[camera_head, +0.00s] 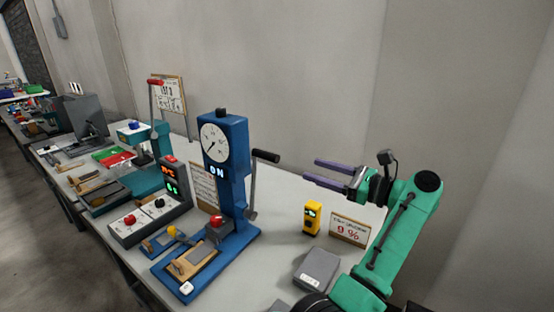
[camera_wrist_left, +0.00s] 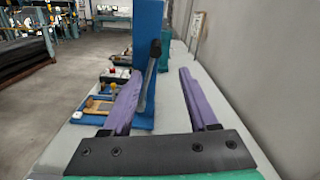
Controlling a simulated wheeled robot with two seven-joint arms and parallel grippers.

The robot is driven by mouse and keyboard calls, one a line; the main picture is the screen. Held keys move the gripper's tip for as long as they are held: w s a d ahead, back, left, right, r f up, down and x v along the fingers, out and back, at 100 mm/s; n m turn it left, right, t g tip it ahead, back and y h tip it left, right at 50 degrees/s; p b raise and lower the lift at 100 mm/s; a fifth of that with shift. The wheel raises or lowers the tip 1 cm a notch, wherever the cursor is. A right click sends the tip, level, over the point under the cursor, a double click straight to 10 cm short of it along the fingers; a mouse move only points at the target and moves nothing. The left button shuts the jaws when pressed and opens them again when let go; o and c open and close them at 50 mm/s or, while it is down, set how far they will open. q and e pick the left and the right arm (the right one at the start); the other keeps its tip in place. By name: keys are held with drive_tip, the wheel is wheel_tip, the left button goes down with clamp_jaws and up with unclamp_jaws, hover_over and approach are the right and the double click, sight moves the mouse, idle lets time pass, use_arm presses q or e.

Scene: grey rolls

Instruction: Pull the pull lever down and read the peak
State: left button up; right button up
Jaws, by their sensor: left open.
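The blue tester (camera_head: 226,165) stands on the table with a round white dial (camera_head: 214,141) on its front and lit letters "ON" below. The dial's thin needle is too small to read. The pull lever (camera_head: 266,156) has a black grip and a grey rod on the tester's right side; its grip is up, near dial height. My left gripper (camera_head: 313,169), with purple fingers, is open and empty, to the right of the lever and apart from it. In the left wrist view the lever (camera_wrist_left: 152,70) shows ahead, between the fingers' directions and nearer the left finger. My right gripper is not in view.
A yellow meter (camera_head: 312,218), a small sign (camera_head: 349,229) and a grey box (camera_head: 317,268) stand right of the tester. A control box (camera_head: 150,217) and a teal press (camera_head: 150,148) stand to the left. The wall runs close behind the table.

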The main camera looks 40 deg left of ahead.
use_arm(q)
drive_tip(key=p, duration=0.3)
approach(257, 153)
drive_tip(key=a+p, duration=0.1)
drive_tip(key=a, duration=0.2)
drive_tip(key=a+p, duration=0.2)
drive_tip(key=a, duration=0.1)
drive_tip(key=shift+w+a, duration=0.2)
drive_tip(key=shift+a, duration=0.2)
drive_tip(key=shift+s+a+f, duration=0.1)
drive_tip(key=shift+a+f, duration=0.1)
drive_tip(key=shift+a, duration=0.15)
drive_tip(key=shift+c, duration=0.5)
clamp_jaws()
